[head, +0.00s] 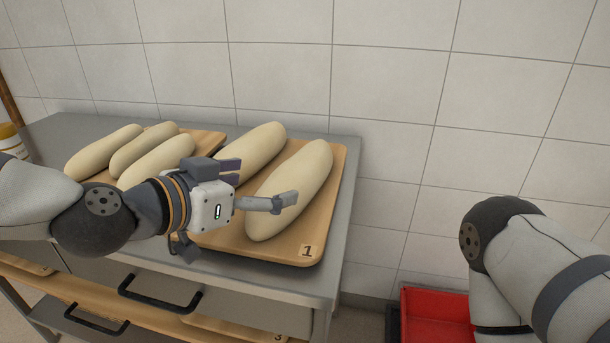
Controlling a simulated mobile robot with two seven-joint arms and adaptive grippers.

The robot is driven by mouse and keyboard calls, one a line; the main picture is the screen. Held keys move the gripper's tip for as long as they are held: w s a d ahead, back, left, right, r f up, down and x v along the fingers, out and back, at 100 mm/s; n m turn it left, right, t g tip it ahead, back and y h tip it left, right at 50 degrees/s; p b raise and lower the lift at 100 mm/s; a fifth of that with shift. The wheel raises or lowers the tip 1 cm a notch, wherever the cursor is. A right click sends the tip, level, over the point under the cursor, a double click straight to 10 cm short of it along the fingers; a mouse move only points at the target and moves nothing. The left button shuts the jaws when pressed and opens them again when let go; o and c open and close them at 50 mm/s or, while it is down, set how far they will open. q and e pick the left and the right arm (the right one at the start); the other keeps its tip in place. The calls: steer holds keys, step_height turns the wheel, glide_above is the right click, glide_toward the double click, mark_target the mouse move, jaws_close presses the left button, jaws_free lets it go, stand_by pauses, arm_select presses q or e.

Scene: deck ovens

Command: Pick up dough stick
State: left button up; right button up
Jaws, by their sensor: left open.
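Several pale dough sticks lie on wooden boards on a grey metal counter (345,185). The right board (290,252), marked 1, carries a right-hand dough stick (297,190) and a second dough stick (258,150) to its left, partly hidden by my gripper. The left board (205,140) carries more dough sticks (150,150). My left gripper (265,185) is open and empty over the right board. One finger overlaps the right-hand dough stick in the picture; whether it touches is unclear. My right arm comes in at the lower right; its gripper is out of the picture.
Drawers with black handles (160,300) are under the counter. A red crate (437,318) stands on the floor right of it. A tiled wall (400,90) closes off the back. A yellow-lidded container (8,135) stands at the far left.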

mark_target(283, 174)
arm_select(q)
steer(key=x, duration=0.6)
steer(key=b+x, duration=0.1)
steer(key=x, duration=0.2)
steer(key=shift+w+a, duration=0.2)
steer(key=shift+w, duration=0.15)
steer(key=shift+r, duration=0.15)
steer(key=c, duration=1.6)
